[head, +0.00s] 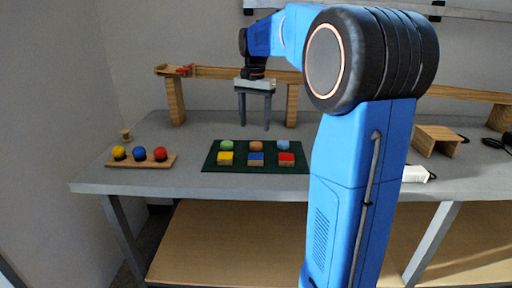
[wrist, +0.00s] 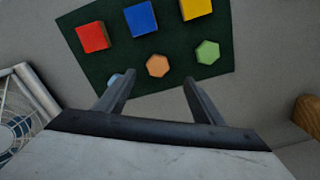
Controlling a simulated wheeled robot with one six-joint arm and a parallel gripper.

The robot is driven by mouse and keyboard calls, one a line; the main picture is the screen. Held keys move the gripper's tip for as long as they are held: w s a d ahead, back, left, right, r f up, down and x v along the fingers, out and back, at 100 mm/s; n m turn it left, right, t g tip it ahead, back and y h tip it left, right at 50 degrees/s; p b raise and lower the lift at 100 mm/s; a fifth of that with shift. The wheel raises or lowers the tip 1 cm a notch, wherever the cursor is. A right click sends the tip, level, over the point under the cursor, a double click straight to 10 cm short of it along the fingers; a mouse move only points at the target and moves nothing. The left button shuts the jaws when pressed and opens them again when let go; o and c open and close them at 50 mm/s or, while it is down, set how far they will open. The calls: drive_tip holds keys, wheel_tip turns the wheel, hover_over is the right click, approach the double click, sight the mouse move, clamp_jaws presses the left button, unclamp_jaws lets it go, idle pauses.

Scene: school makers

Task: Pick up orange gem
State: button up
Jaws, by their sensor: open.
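The orange gem (head: 256,144) is a small six-sided piece on the dark green mat (head: 213,166), in the mat's back row between the green gem (head: 226,145) and the blue gem (head: 283,145). In the wrist view the orange gem (wrist: 157,66) lies ahead of and between the fingertips, a little past them. My gripper (head: 254,124) is open and empty, pointing down above the table behind the mat. Its two fingers also show in the wrist view (wrist: 158,82). The left finger partly hides the blue gem (wrist: 114,79).
Yellow (head: 226,158), blue (head: 256,159) and red (head: 286,159) blocks form the mat's front row. A wooden board (head: 140,161) with yellow, blue and red knobs lies at left. A wooden rail (head: 215,72) on posts stands behind my gripper.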

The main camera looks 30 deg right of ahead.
sight(256, 143)
drive_tip(key=shift+s+d+f, duration=0.1)
drive_tip(key=shift+f, duration=1.8)
drive_tip(key=shift+s+f, duration=0.1)
drive_tip(key=shift+f, duration=1.8)
drive_tip(key=c, duration=1.1)
